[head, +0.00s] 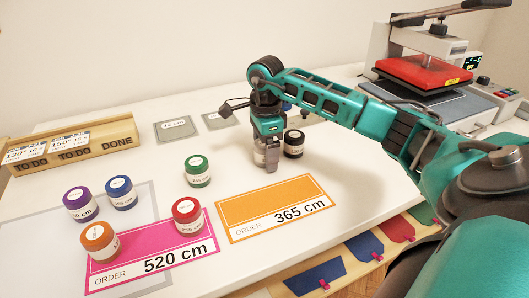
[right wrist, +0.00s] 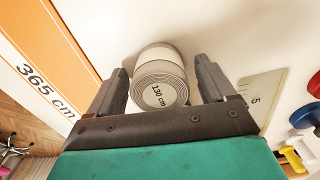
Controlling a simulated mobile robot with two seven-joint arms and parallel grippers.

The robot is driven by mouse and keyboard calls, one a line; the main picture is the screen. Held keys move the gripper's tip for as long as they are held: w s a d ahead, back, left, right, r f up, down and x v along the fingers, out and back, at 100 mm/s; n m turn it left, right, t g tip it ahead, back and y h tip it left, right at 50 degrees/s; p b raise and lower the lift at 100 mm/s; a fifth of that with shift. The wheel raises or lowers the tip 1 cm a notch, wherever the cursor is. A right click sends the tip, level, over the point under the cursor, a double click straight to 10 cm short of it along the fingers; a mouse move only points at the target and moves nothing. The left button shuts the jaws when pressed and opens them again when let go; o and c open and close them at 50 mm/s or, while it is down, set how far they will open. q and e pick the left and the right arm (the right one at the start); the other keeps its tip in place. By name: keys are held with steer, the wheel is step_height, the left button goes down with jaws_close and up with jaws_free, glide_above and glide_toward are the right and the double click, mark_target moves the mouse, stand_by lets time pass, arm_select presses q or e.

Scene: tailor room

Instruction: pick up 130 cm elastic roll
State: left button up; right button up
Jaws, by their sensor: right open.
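The 130 cm elastic roll (right wrist: 160,88) is white and grey with a round label, and stands on the white table. In the right wrist view it sits between the two fingers of my right gripper (right wrist: 166,90), with a gap showing on each side. My right gripper is open. In the head view the gripper (head: 268,160) points down over the roll (head: 259,158), which is partly hidden behind the fingers. My left gripper is not in the views.
A black roll (head: 294,143) stands just right of the gripper. A green roll (head: 197,171) is to its left. Red, orange, blue and purple rolls stand farther left. An orange 365 cm order card (head: 275,204) lies in front. A heat press (head: 424,72) stands back right.

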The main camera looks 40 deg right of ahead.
steer(key=shift+c, duration=0.2)
steer(key=c, duration=1)
steer(key=shift+r, duration=0.1)
steer(key=shift+c, duration=0.2)
